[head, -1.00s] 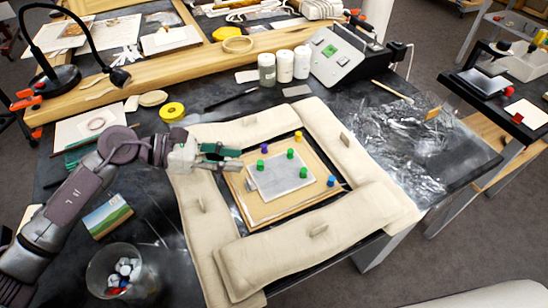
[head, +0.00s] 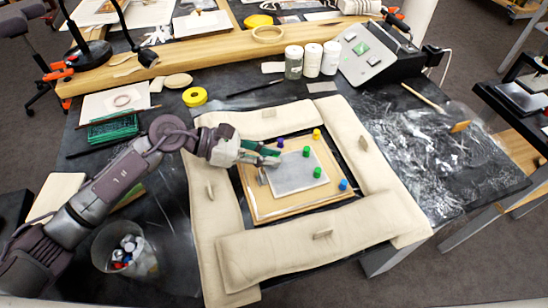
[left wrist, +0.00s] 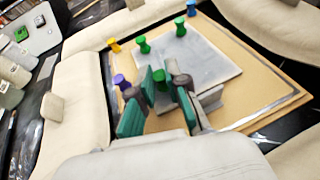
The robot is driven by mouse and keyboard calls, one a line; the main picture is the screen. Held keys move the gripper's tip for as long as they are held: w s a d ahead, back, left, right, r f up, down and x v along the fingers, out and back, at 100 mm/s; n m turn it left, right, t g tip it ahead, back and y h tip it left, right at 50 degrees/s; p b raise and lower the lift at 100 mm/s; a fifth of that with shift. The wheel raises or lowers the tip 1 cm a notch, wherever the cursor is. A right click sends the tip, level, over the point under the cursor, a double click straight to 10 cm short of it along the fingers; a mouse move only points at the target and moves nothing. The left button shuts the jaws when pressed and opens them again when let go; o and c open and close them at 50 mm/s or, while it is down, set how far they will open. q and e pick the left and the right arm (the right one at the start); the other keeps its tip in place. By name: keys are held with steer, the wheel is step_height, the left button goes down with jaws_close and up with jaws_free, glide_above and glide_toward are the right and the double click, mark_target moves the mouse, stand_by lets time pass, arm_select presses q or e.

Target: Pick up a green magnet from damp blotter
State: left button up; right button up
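Three green magnets stand on or by the pale grey blotter sheet (head: 295,181), which lies on a tan board. Two of them, the back green magnet (head: 306,152) and the right green magnet (head: 317,172), are clear of my gripper. In the left wrist view, the near green magnet (left wrist: 160,80) shows between the fingertips of my left gripper (left wrist: 164,84). The fingers are apart, with gaps beside this magnet. In the head view my left gripper (head: 268,159) hides that magnet at the blotter's left edge. My right gripper is out of view.
A purple magnet (head: 280,142), a yellow magnet (head: 316,133) and a blue magnet (head: 343,185) stand around the blotter. Padded beige cushions (head: 290,252) frame the tan board (head: 262,207). A clear container (head: 125,250) stands at front left.

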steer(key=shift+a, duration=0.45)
arm_select(q)
steer(key=shift+r, duration=0.1)
